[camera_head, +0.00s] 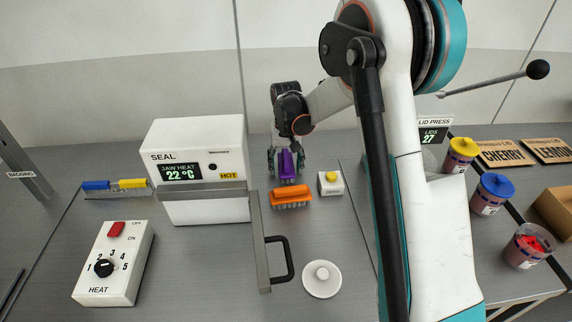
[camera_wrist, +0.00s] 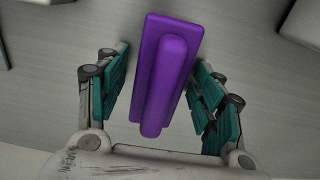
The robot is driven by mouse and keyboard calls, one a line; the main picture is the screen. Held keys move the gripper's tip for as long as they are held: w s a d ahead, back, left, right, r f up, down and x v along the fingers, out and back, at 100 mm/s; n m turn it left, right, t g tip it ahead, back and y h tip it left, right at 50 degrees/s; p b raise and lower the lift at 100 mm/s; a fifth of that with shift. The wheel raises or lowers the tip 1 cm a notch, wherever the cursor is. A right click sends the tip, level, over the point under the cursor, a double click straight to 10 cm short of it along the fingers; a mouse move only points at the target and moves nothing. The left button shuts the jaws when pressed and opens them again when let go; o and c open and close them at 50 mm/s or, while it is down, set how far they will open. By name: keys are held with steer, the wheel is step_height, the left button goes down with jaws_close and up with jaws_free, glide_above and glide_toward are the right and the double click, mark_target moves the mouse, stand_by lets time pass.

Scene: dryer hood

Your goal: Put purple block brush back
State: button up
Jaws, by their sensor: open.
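The purple block brush (camera_head: 288,164) stands on the grey worktop just behind an orange block brush (camera_head: 291,196) in the head view. In the wrist view the purple block brush (camera_wrist: 163,75) lies between my fingers, its raised handle facing the camera. My gripper (camera_head: 287,160) is open around the purple brush, with teal finger pads on both sides. In the wrist view my gripper (camera_wrist: 163,95) shows a gap between the brush and the pads on both sides. The brush's underside is hidden.
A white SEAL machine (camera_head: 200,170) stands left of the brushes, with a hinged arm and black handle (camera_head: 280,258) in front. A rail with blue and yellow brushes (camera_head: 118,188) is farther left. A yellow-button box (camera_head: 331,183) stands close right. A white lid (camera_head: 322,279) lies in front.

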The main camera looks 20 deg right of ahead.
mark_target(286, 158)
step_height(286, 158, up, 12)
steer(key=p, duration=0.3)
steer(key=shift+s+r, duration=0.1)
steer(key=shift+r, duration=0.15)
steer(key=s+r+t, duration=0.2)
steer(key=s+r, duration=0.6)
steer(key=s+r+n+t, duration=0.1)
steer(key=s+t, duration=0.4)
steer(key=s, duration=1.8)
steer(key=shift+r+n, duration=0.3)
steer(key=shift+n, duration=0.3)
steer(key=shift+s, duration=0.1)
